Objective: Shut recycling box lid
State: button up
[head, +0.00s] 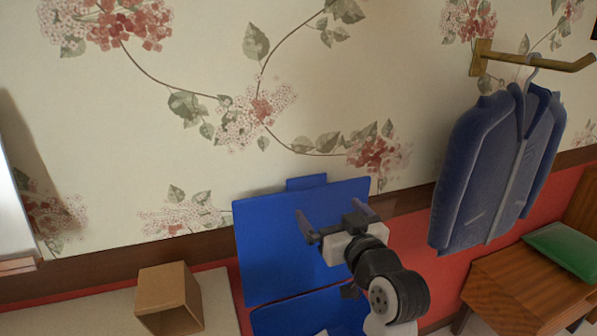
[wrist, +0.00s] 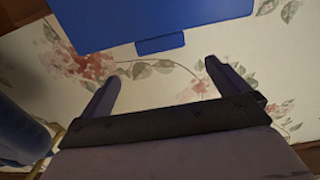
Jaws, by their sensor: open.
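The blue recycling box (head: 310,312) stands against the wall at the bottom middle of the head view, partly cut off by the lower edge. Its blue lid (head: 275,235) is raised upright against the wall, with a small tab on its top edge. My gripper (head: 337,222) is open and empty, in front of the lid's right part in the head view. In the wrist view, the lid (wrist: 150,22) fills the top, with its tab beyond the fingertips. My open fingers (wrist: 160,75) point toward it and appear apart from it.
A cardboard box (head: 169,298) stands to the left. A blue jacket (head: 497,165) hangs from a wall hook (head: 530,62) at the right. A wooden cabinet (head: 530,283) with a green cushion (head: 565,250) stands at the lower right. The floral wall is close behind the lid.

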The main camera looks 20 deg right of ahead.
aim_at(308, 183)
jog(key=w+p, duration=0.1)
jog(key=w, duration=0.3)
jog(key=w+p, duration=0.1)
jog(key=w, duration=0.4)
jog(key=w+p, duration=0.1)
jog(key=w, duration=0.3)
jog(key=shift+w+a, duration=0.25)
jog(key=shift+w, duration=0.05)
